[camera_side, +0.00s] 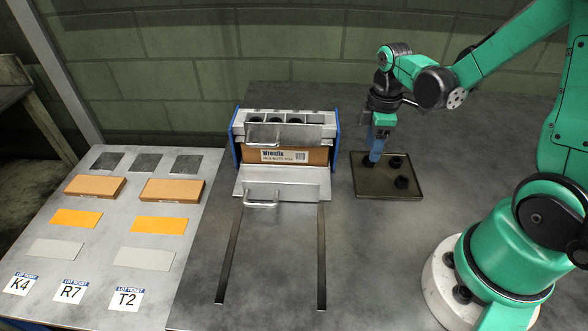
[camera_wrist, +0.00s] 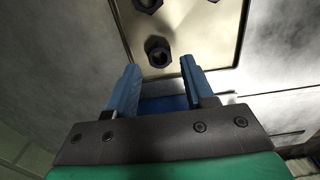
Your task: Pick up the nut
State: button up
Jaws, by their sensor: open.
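Dark nuts sit on a shallow brown tray (camera_side: 412,192) at the right of the bench in the side view. One nut (camera_side: 401,182) is near the tray's front and another (camera_side: 395,162) near its back; a third dark shape shows by the fingertips. My gripper (camera_side: 373,160) points down over the tray's back left part, its blue fingers open. In the wrist view my gripper (camera_wrist: 159,63) has a nut (camera_wrist: 158,50) just beyond and between its fingertips. Another nut (camera_wrist: 147,4) is at the top edge. I cannot tell if the fingers touch the nut.
A blue-sided metal machine (camera_side: 335,145) with a cardboard box (camera_side: 290,156) inside stands left of the tray. Two dark rails (camera_side: 229,255) run in front of it. A left table holds brown boxes (camera_side: 95,187), orange and grey plates, and lot tickets (camera_side: 126,299).

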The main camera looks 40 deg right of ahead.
jog(key=shift+f, duration=1.35)
grip_shut()
jog(key=shift+r, duration=0.1)
notch_tip(320, 180, up, 20)
